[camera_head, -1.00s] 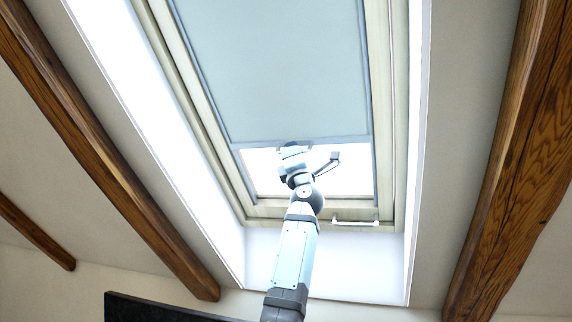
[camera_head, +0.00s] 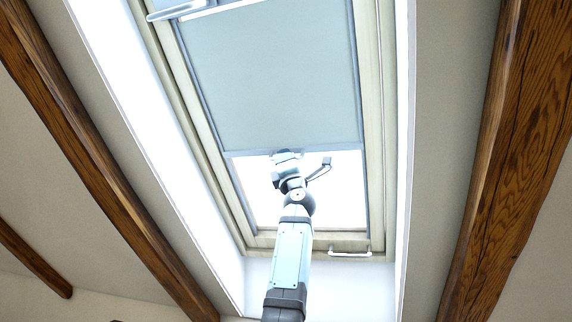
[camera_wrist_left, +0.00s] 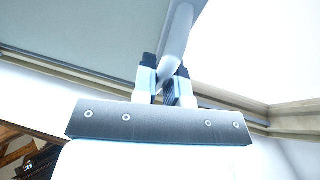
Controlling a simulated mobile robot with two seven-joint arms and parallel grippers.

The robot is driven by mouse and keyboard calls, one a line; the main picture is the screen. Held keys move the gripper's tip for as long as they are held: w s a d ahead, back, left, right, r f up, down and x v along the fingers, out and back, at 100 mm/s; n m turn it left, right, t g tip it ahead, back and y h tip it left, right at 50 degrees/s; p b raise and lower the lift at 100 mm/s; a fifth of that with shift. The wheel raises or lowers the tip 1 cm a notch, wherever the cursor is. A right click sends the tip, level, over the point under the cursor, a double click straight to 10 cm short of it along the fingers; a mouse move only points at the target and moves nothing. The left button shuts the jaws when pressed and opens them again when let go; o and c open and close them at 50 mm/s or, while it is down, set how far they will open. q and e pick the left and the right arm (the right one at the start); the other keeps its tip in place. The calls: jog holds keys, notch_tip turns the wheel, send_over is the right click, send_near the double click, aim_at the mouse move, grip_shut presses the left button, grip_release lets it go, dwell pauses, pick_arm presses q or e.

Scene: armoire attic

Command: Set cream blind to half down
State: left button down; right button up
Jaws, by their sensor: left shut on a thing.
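The cream blind (camera_head: 270,80) looks pale grey-green and hangs inside the sloped roof window. It covers the upper part of the glass, and bright bare glass shows below its grey bottom bar (camera_head: 340,147). My left gripper (camera_head: 285,155) is at this bar, left of its middle. In the left wrist view, my left gripper (camera_wrist_left: 167,82) is shut on a smooth grey bar (camera_wrist_left: 180,38), with the blind cloth (camera_wrist_left: 80,28) to the left. The fingertips are hard to make out in the head view. My right gripper is not in view.
The pale wooden window frame (camera_head: 375,120) surrounds the blind. A white handle (camera_head: 350,254) is on its lower edge, and another light bar (camera_head: 180,10) is at the top. Dark wooden beams (camera_head: 85,150) (camera_head: 505,150) run along both sides of the ceiling.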

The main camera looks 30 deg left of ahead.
pick_arm(q)
jog(key=shift+s+r, duration=0.15)
jog(key=c, duration=1.2)
grip_release()
jog(key=b+v, duration=0.4)
jog(key=v, duration=1)
